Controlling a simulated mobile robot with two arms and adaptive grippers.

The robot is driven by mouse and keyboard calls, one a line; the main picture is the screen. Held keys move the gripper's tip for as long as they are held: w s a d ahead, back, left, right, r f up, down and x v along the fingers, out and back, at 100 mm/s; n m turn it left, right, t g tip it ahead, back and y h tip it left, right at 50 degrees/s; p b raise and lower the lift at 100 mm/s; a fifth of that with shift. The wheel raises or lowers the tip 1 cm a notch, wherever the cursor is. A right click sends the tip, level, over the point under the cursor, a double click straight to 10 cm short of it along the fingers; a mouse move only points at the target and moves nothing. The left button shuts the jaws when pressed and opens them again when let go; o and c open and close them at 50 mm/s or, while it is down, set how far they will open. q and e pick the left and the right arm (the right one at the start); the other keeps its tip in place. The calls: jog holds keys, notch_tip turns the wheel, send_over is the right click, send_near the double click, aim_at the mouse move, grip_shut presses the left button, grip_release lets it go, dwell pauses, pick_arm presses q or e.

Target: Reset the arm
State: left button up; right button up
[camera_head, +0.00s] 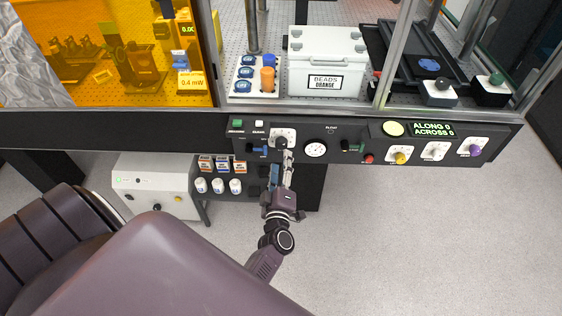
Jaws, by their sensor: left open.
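My left gripper (282,172) is in the middle of the head view, its arm rising from the bottom left. Its open fingers point away from me, toward the front control panel (290,131). The fingertips are just below a dark knob on a white plate (283,138). I cannot tell whether they touch it. Nothing shows between the fingers. My right gripper is not in view.
The panel also carries a gauge (316,149), a yellow knob (400,158), a purple knob (475,150) and a green display (432,129). A white box labelled beads (328,60) stands on the bench. A white cabinet (155,186) is at the left. The floor (400,240) at right is clear.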

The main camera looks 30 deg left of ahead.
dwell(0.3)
pick_arm(q)
jog(key=s+d+f+m+g+h, duration=0.25)
jog(key=s+d+f+m, duration=0.2)
jog(key=f, duration=0.45)
jog(key=s+d+f+m+g+h, duration=0.1)
jog(key=s+d+f+m+h, duration=0.3)
jog(key=f, duration=0.5)
jog(key=s+d+f+m+g+h, duration=0.15)
jog(key=s+d+f+m, duration=0.3)
jog(key=f, duration=0.45)
jog(key=s+a+f+m+g, duration=0.1)
jog(key=s+f, duration=0.4)
jog(key=s, duration=0.6)
jog(key=s+a+f+m+g, duration=0.1)
jog(key=s+f+m+g, duration=0.3)
jog(key=s, duration=0.7)
jog(key=s+a+f+m+g+h+b, duration=0.1)
jog(key=s+f+m+g, duration=0.1)
jog(key=s+f+g, duration=0.2)
jog(key=s+f, duration=0.3)
jog(key=s, duration=0.4)
jog(key=shift+c, duration=0.2)
